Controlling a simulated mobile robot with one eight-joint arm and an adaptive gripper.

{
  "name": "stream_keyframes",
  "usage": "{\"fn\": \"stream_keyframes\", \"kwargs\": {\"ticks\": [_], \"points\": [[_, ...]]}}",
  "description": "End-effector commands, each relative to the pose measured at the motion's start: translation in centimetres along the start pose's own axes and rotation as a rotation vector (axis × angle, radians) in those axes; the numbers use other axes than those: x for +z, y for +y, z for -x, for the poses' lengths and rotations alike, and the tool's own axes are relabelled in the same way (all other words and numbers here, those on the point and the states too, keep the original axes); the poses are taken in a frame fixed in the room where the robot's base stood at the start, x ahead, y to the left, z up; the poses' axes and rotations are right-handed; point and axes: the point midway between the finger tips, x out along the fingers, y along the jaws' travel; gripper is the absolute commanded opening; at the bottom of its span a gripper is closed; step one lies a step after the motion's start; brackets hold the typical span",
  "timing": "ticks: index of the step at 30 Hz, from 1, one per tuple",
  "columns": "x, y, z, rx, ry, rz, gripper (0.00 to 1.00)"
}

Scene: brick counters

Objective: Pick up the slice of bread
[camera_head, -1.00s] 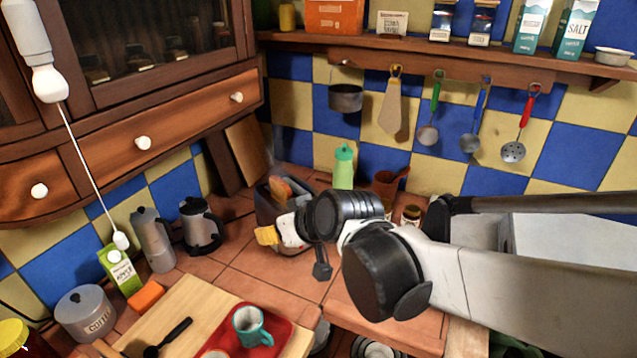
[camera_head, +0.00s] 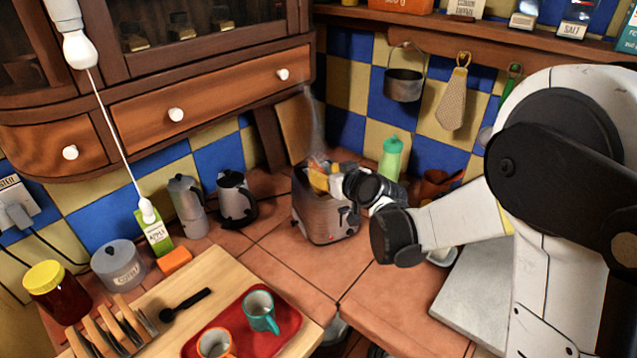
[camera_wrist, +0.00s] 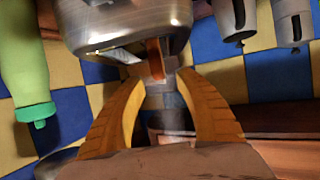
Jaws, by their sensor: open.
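The silver toaster (camera_head: 325,218) stands on the tiled counter. The brown slice of bread (camera_head: 316,164) sticks out of its top, mostly hidden by my gripper. My gripper (camera_head: 325,180) is at the toaster's top, by the slice. In the wrist view the toaster (camera_wrist: 130,22) appears upside down, with the slice (camera_wrist: 154,58) seen edge-on at its slot. My yellow fingers (camera_wrist: 162,78) are spread open, with the slice's edge in line with the gap between their tips. I cannot tell whether a finger touches it.
A green bottle (camera_head: 390,158) stands behind my wrist, and a brown pot (camera_head: 433,185) to its right. A moka pot (camera_head: 188,206) and a kettle (camera_head: 235,198) stand left of the toaster. A red tray (camera_head: 283,334) with cups is in front. Faint smoke rises above the toaster.

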Motion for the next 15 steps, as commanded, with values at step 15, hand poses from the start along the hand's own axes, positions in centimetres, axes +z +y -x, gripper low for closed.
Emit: {"fn": "stream_keyframes", "kwargs": {"ticks": [15], "points": [[0.1, 0.0, -5.1, 0.000, 0.000, 0.001, 0.40]]}}
